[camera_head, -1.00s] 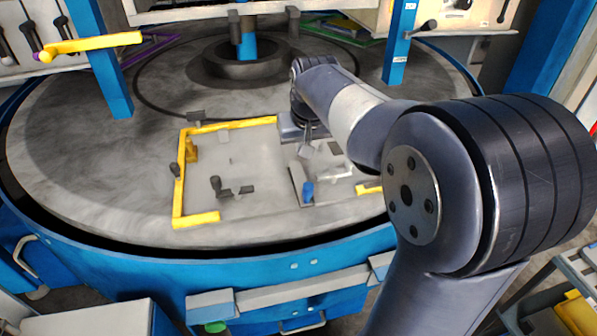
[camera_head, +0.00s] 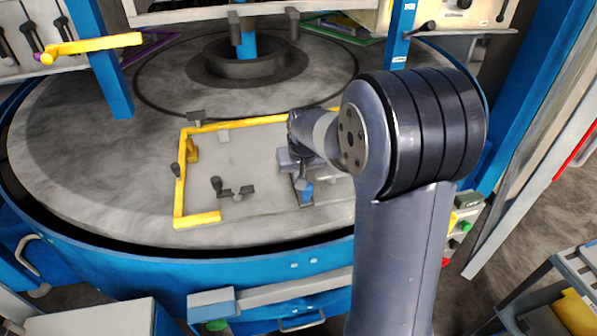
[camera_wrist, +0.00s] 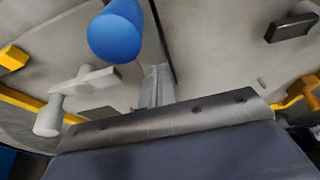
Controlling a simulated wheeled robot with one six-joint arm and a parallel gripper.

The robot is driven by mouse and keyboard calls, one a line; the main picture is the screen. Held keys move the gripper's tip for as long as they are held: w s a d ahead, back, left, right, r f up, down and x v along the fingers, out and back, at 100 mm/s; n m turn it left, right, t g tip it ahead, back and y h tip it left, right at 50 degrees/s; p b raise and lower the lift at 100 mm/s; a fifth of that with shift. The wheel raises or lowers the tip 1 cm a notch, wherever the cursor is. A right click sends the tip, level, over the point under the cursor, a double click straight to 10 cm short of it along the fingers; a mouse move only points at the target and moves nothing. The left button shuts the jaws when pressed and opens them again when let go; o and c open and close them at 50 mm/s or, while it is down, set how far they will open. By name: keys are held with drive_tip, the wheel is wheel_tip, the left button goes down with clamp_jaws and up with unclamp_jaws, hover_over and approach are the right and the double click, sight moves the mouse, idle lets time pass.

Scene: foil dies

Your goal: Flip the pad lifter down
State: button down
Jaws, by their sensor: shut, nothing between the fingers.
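A blue cylindrical knob (camera_head: 306,193), perhaps the pad lifter's handle, stands in the right part of the yellow-framed area on the round grey table. It shows large at the top of the wrist view (camera_wrist: 116,32). My gripper (camera_wrist: 158,77) is shut and empty, with its fingertips below and to the right of the knob in that view, apparently apart from it. In the head view my gripper is close above the knob, and its fingertips are partly hidden by my arm. I cannot make out the rest of the lifter or its angle.
A pale grey lever with a round end (camera_wrist: 85,85) lies left of my gripper. A dark block (camera_wrist: 292,27) is at upper right. Yellow border strips (camera_head: 178,195) frame the area; dark small levers (camera_head: 225,187) stand inside its left half. Blue posts (camera_head: 97,60) rise behind.

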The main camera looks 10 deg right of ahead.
drive_tip(key=shift+p, duration=0.35)
drive_tip(key=shift+w+g+p, duration=0.15)
drive_tip(key=shift+g+p, duration=0.15)
drive_tip(key=shift+p, duration=0.15)
drive_tip(key=shift+w+f+p, duration=0.15)
drive_tip(key=shift+f+p, duration=0.05)
drive_tip(key=shift+p, duration=0.1)
drive_tip(key=shift+w+f+g+b, duration=0.2)
drive_tip(key=shift+f+g+b, duration=0.25)
drive_tip(key=shift+f, duration=0.3)
drive_tip(key=w+p+v, duration=0.1)
drive_tip(key=v, duration=1.3)
drive_tip(key=shift+w+r, duration=0.3)
drive_tip(key=shift+w, duration=0.1)
